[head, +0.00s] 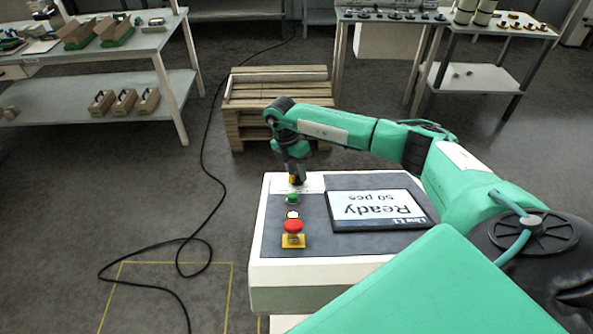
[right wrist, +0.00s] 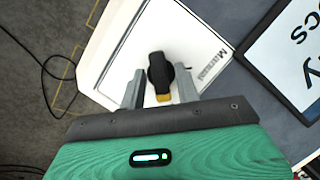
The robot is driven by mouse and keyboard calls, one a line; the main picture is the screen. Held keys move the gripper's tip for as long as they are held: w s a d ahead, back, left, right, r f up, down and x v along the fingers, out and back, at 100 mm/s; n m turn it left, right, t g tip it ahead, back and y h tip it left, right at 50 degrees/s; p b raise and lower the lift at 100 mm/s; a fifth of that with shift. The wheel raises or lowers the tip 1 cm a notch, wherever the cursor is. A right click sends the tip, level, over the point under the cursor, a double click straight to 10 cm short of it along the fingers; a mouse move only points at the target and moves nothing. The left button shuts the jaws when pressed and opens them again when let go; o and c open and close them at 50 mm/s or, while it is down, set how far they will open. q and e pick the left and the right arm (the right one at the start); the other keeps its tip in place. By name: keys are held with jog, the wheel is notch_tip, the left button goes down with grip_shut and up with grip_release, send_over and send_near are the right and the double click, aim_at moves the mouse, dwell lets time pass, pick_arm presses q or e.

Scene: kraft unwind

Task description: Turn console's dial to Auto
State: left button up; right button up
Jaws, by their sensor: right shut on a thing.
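The white console (head: 275,275) with a dark grey top stands in front of me. Its dial (right wrist: 157,72) is a small black knob with a yellow patch at its lower end, on a white label plate (right wrist: 120,65). The word "Manual" is printed to the right of the knob; no "Auto" marking is readable, being out of sight or covered. My right gripper (right wrist: 159,90) is shut on the dial, one grey finger on each side. In the head view the right gripper (head: 296,176) reaches down at the console's far left corner and mostly hides the dial. My left gripper is not in view.
A green button (head: 292,198), a white button (head: 292,215) and a red mushroom button (head: 293,227) on a yellow base line the console's left side. A tilted screen (head: 376,209) reads "Ready 50 pcs". A wooden pallet stack (head: 275,100) stands behind. A black cable (head: 207,150) crosses the floor.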

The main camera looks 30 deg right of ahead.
dwell(0.3)
jog(key=o, duration=0.6)
jog(key=shift+w, duration=0.1)
jog(key=shift+w+r, duration=0.1)
jog(key=shift+r, duration=0.2)
jog(key=shift+b+v, duration=2.25)
jog(key=shift+v, duration=4.35)
jog(key=shift+a+f, duration=0.1)
jog(key=shift+a, duration=0.05)
